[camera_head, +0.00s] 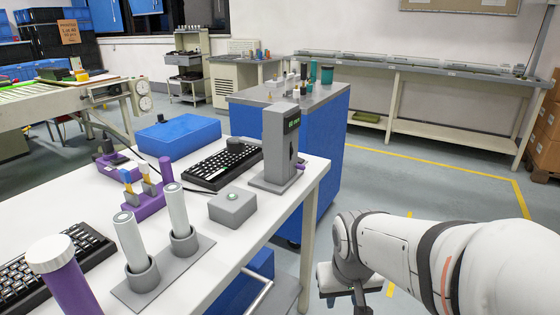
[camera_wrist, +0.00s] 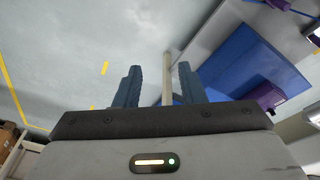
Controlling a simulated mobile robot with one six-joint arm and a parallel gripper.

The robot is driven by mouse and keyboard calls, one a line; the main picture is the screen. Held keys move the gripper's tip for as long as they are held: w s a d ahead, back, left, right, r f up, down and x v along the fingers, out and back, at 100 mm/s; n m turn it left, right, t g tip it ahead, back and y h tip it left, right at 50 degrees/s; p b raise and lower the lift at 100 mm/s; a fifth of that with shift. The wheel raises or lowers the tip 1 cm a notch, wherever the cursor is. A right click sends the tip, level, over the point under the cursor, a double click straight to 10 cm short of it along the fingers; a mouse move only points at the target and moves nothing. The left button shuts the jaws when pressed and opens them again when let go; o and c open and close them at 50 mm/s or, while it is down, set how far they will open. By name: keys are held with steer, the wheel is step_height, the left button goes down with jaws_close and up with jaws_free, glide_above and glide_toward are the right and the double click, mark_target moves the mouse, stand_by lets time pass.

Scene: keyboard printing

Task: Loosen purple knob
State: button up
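A grey upright device (camera_head: 280,145) with a small green display stands on the white table. A small purple knob (camera_head: 301,165) sticks out of its right side, low on the column. My gripper (camera_wrist: 160,85) has its two dark fingers apart with nothing held between them. In the head view my arm reaches in from the right. The gripper hangs past the table's right edge, below and to the right of the knob, well apart from it. Purple parts show at the right of the wrist view; I cannot tell whether one is the knob.
A black keyboard (camera_head: 222,166) lies beside the device. A grey button box (camera_head: 232,206), a holder with two grey cylinders (camera_head: 180,218) and a purple cylinder (camera_head: 66,285) stand nearer on the table (camera_head: 268,222). A blue cabinet (camera_head: 325,150) stands behind. Floor at right is free.

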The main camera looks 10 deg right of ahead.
steer(key=w+d+r+t+h+p, duration=0.1)
steer(key=w+d+r+t+p, duration=0.25)
steer(key=w, duration=0.65)
steer(key=w+d+r+t+p, duration=0.3)
steer(key=w+d+r, duration=0.1)
steer(key=w, duration=0.7)
steer(key=n+t+y+p, duration=0.2)
steer(key=n+y+p, duration=0.1)
steer(key=y+p, duration=1.05)
glide_toward(305, 168)
steer(key=w+f+y+b, duration=0.2)
steer(key=y, duration=0.1)
steer(key=x, duration=0.8)
steer(key=shift+s+a, duration=0.1)
steer(key=shift+a, duration=0.1)
steer(key=shift+c, duration=0.6)
